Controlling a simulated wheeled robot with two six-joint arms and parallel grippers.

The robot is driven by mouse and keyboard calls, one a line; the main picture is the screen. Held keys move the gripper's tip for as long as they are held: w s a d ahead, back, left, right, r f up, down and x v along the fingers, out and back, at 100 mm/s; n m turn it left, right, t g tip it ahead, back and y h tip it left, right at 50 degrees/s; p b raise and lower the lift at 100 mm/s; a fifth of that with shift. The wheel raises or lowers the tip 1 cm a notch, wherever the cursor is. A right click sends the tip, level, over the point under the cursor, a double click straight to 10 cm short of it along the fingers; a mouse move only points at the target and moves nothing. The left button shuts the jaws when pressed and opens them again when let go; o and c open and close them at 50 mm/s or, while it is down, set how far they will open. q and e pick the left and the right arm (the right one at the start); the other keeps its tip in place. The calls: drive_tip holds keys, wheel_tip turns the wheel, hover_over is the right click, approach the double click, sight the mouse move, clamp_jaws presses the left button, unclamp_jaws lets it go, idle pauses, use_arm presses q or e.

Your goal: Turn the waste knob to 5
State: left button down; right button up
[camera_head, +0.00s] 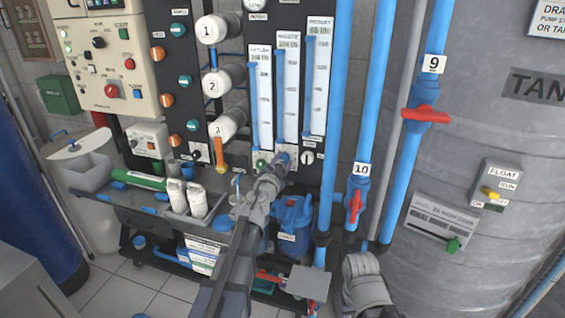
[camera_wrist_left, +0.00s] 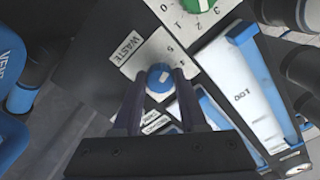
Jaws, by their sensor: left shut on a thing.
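The waste knob (camera_wrist_left: 160,77) is a small round blue knob with a pale pointer mark, on a white dial plate beside the label WASTE (camera_wrist_left: 130,45) in the left wrist view. The digits 5 and 4 show close to it on the dial. My left gripper (camera_wrist_left: 158,84) is shut on the knob, one dark finger on each side of it.
A green knob (camera_wrist_left: 192,6) sits close to the waste knob and also shows in the head view (camera_head: 260,163). Flow meters (camera_head: 288,85) stand just above. Blue pipes with red-handled valves (camera_head: 426,115) and a large grey tank (camera_head: 490,130) are to the right.

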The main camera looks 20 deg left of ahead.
use_arm(q)
drive_tip(key=shift+n, duration=0.5)
drive_tip(key=shift+c, duration=2.2)
unclamp_jaws()
drive_tip(key=s, duration=0.8)
drive_tip(key=shift+a, duration=0.15)
drive_tip(key=shift+f, duration=0.15)
